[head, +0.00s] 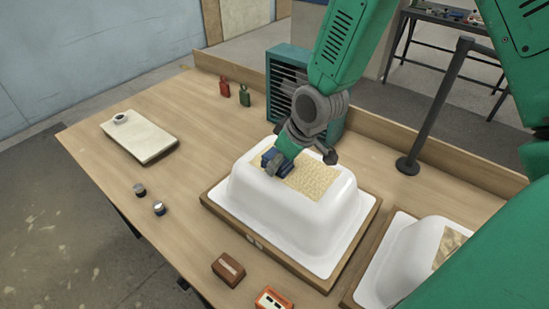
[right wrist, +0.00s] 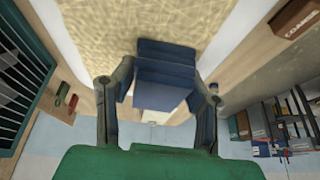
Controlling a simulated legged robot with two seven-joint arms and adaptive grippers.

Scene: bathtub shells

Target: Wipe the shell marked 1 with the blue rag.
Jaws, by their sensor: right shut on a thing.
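A white upturned bathtub shell (head: 250,205) sits on a wooden-edged base (head: 225,221) mid-table, with a rough tan patch (head: 318,178) on its top. A small tag (head: 255,241) is on the base's front edge; I cannot read its number. My right gripper (head: 277,158) is shut on the folded blue rag (head: 270,160), at the far left end of the patch. In the right wrist view the rag (right wrist: 165,72) lies between both fingers against the tan surface (right wrist: 120,30). A second white shell (head: 399,255) with a tan patch is partly hidden by my green arm. My left gripper is out of view.
A teal vented box (head: 281,75) stands behind the shell, beside red (head: 224,88) and green (head: 244,96) tags. A pale board (head: 140,138) and two small metal cylinders (head: 139,190) are at left. A brown block (head: 228,268) and an orange box (head: 272,299) are in front.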

